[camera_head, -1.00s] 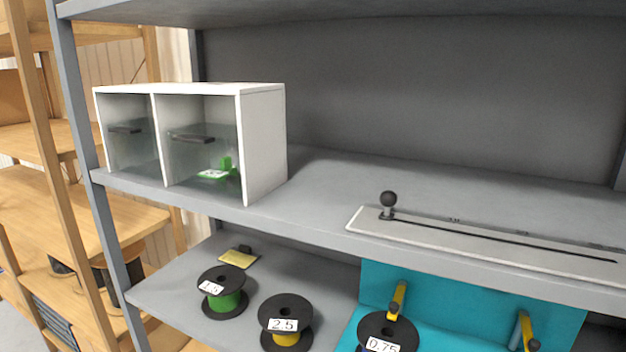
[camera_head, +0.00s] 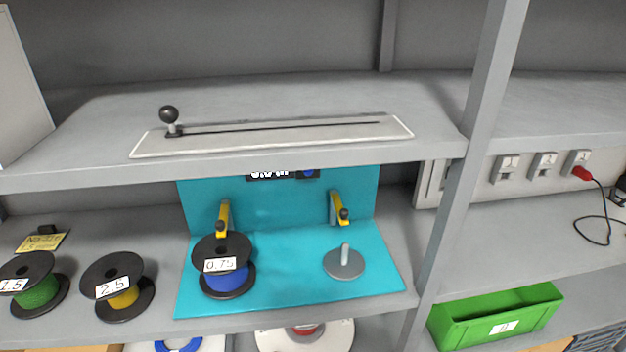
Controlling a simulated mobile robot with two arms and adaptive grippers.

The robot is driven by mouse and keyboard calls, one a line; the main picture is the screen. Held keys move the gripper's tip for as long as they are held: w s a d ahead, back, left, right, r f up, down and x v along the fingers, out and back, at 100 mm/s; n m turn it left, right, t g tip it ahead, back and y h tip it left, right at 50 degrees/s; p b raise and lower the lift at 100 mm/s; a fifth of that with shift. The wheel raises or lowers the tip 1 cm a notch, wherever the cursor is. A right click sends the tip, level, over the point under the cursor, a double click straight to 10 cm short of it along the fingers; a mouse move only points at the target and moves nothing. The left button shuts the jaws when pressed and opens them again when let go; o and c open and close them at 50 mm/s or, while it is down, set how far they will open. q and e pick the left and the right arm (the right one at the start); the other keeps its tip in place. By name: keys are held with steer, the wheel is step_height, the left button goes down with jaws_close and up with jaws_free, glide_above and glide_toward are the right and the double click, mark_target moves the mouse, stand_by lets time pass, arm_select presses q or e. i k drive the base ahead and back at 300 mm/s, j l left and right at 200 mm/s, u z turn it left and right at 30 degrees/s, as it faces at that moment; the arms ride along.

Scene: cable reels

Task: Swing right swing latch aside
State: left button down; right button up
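Two yellow swing latches are mounted on the upright back of a teal stand (camera_head: 290,240) on the lower shelf. The right swing latch (camera_head: 338,208) points down and toward me, above a grey disc with a short upright peg (camera_head: 344,262). The left swing latch (camera_head: 223,217) hangs down just above a black reel of blue cable marked 0.75 (camera_head: 225,268). The peg on the right is bare. Neither of my grippers is in view.
Reels marked 1.5 (camera_head: 34,282) and 2.5 (camera_head: 118,289) stand left of the stand. The shelf above holds a white slotted rail with a black knob (camera_head: 169,115). A grey shelf post (camera_head: 465,170) stands right of the stand. A green bin (camera_head: 495,316) is at lower right.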

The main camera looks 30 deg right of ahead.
mark_target(336, 206)
steer(key=z, duration=1.1)
steer(key=k+u, duration=0.35)
steer(key=k, duration=0.25)
